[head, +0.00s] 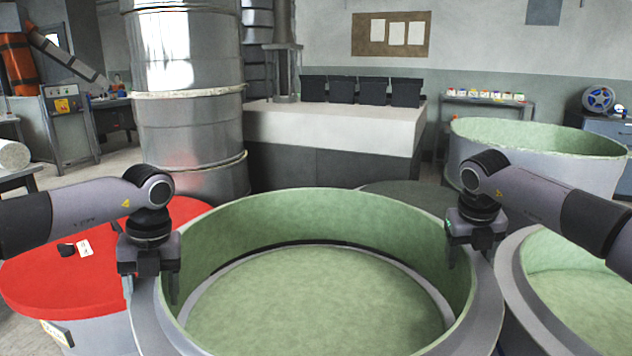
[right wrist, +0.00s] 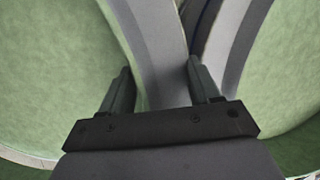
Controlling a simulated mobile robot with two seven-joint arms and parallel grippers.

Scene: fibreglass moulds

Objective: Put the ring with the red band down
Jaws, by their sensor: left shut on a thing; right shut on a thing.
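The large ring (head: 330,210) is green inside with a wide grey rim, and fills the lower middle of the head view. No red band shows on its visible faces; its outside is mostly hidden. My left gripper (head: 150,285) is shut on its left wall and my right gripper (head: 470,255) on its right wall. In the right wrist view the grey rim (right wrist: 155,45) lies between the fingers (right wrist: 160,88). Through the ring, a grey circular ledge (head: 225,283) surrounds a green floor (head: 320,305), with a dark line at the back. I cannot tell whether the ring touches it.
A red round top (head: 60,285) with small items is at left. Another green-lined mould (head: 580,285) stands close at right, its rim beside the ring; it shows in the right wrist view (right wrist: 290,70). A further mould (head: 540,140), a metal drum (head: 190,110) and a pale bench (head: 340,125) stand behind.

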